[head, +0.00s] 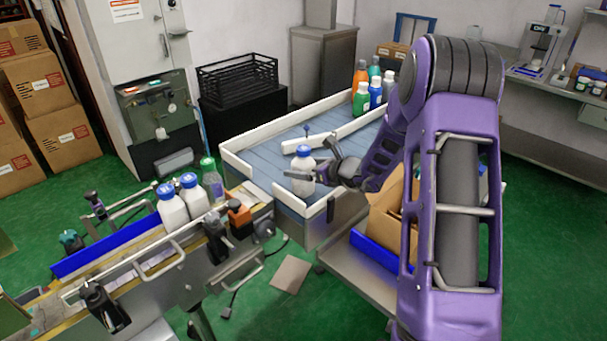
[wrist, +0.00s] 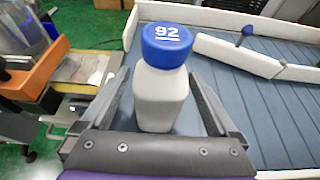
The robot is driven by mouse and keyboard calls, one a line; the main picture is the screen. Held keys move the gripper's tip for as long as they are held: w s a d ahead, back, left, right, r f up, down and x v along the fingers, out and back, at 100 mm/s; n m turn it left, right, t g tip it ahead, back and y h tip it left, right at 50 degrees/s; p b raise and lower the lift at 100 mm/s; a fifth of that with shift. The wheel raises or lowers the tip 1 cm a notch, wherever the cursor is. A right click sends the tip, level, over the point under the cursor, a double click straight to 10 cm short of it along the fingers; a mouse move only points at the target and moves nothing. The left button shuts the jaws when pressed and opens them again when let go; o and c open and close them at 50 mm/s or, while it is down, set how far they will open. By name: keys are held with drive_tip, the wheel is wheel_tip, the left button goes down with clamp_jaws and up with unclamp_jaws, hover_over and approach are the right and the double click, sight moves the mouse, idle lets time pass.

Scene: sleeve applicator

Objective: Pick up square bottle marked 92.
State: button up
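The square bottle marked 92 (wrist: 160,98) is white with a blue cap, and the number reads on the cap in the wrist view. It stands upright on the blue slatted surface, near the left end, and also shows in the head view (head: 301,167). My gripper (wrist: 160,75) is open, with one finger on each side of the bottle body. Some blue surface shows between the bottle and the right finger. In the head view my gripper (head: 315,160) reaches in from the right at body height, and one finger hides part of the bottle.
White rails (head: 262,188) border the blue surface (head: 262,152), and a white guide bar (head: 312,141) lies behind the bottle. Several colored bottles (head: 376,91) stand at its far end. Two white, blue-capped bottles (head: 172,208) (head: 194,196) stand on the machine at left. An orange part (head: 239,212) sits close by.

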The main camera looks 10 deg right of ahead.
clamp_jaws()
idle(0.3)
